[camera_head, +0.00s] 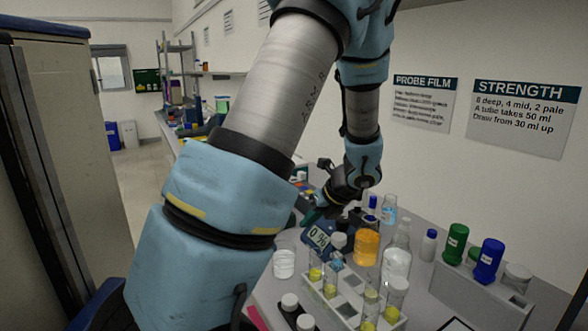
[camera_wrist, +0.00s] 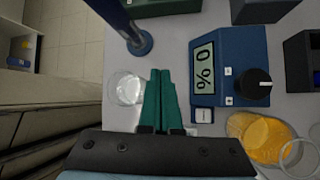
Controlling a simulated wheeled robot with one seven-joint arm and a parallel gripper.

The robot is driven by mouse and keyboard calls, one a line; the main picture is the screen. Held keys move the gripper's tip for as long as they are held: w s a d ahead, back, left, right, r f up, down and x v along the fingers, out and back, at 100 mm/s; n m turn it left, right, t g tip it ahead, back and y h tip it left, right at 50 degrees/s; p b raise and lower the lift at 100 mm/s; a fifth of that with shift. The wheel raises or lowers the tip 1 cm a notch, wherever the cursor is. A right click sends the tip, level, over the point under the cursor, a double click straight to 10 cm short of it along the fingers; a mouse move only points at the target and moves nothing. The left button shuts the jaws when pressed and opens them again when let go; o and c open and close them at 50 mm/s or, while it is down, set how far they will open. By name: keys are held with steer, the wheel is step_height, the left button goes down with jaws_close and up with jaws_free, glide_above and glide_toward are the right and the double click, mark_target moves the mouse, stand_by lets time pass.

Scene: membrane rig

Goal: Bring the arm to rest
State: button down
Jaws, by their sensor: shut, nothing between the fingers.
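My arm reaches up and over the bench in the head view, with large blue and grey links across the middle of the picture. My gripper (camera_head: 313,215) hangs above the bench, partly behind my arm. In the wrist view its two green fingers (camera_wrist: 159,75) lie side by side, shut, with nothing between them. The fingers point between a clear beaker (camera_wrist: 126,88) on their left and a blue meter (camera_wrist: 232,66) reading "0 %" on their right. I cannot tell how high above the bench the fingertips are.
A blue post (camera_wrist: 139,40) stands near the fingertips. A tall cabinet (camera_head: 60,150) is at left; open floor lies behind it.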

steer(key=s+a+n+g+h, duration=0.1)
steer(key=s+n, duration=0.4)
steer(key=n, duration=0.5)
steer(key=s+a+r+n+g+h+b, duration=0.1)
steer(key=s+a+n, duration=0.4)
steer(key=n, duration=0.5)
steer(key=s+a+r+n+g+h, duration=0.1)
steer(key=s+a+n+h, duration=0.2)
steer(key=n, duration=0.7)
steer(key=shift+s+a+n+g+h+b, duration=0.35)
steer(key=shift+s+a, duration=0.35)
steer(key=shift+s, duration=0.2)
steer(key=shift+r, duration=0.1)
